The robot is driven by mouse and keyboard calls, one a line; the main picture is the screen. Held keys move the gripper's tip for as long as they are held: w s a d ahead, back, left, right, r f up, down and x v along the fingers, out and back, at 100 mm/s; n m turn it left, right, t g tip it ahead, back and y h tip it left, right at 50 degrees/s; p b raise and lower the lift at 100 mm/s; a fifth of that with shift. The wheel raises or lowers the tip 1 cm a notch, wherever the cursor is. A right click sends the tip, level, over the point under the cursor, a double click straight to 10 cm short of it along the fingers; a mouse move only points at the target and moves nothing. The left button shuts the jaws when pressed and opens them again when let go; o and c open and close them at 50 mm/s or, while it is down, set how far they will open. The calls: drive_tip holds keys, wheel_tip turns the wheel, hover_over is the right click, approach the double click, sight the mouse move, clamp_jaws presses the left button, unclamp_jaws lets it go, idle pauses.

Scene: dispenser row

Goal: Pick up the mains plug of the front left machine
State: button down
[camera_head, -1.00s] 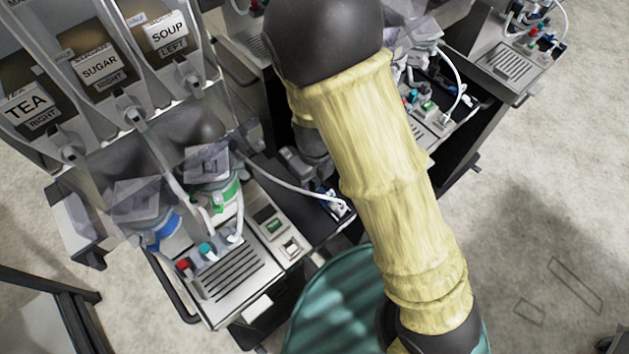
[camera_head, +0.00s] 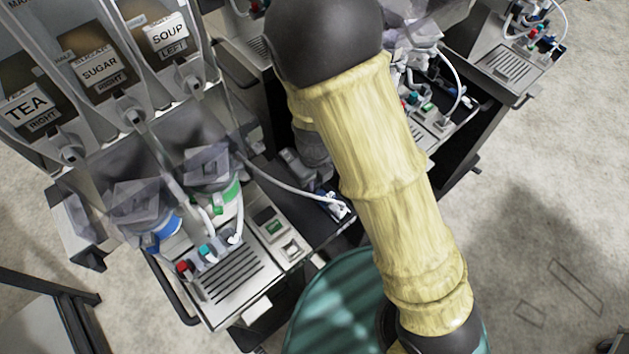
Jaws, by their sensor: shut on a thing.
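The front left machine (camera_head: 228,282) stands at the left, with canisters labelled TEA, SUGAR and SOUP above its silver drip tray. A white cable (camera_head: 282,187) runs from it rightward to its white mains plug (camera_head: 338,207). The plug is small and partly covered by my gripper. My gripper (camera_head: 328,199) hangs below the dark wrist, left of my yellow arm, with its jaws shut on the plug over a dark surface. The fingers are small and partly hidden, so the exact grip is unclear.
More machines with cables stand at the upper right (camera_head: 510,60). My arm hides the middle. The floor at the right is open.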

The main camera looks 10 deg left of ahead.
wheel_tip(320, 180, up, 10)
drive_tip(key=shift+r+p, duration=0.1)
drive_tip(key=shift+p, duration=0.85)
drive_tip(key=shift+r+p, duration=0.9)
drive_tip(key=shift+p, duration=0.45)
idle(1.0)
wheel_tip(320, 180, up, 3)
drive_tip(key=p, duration=0.4)
idle(0.5)
drive_tip(key=w+a+f+p, duration=0.1)
drive_tip(key=w+a+f, duration=0.2)
drive_tip(key=f, duration=0.5)
drive_tip(key=shift+w+a+p, duration=0.35)
drive_tip(key=shift+a+p, duration=0.05)
drive_tip(key=shift+a, duration=0.25)
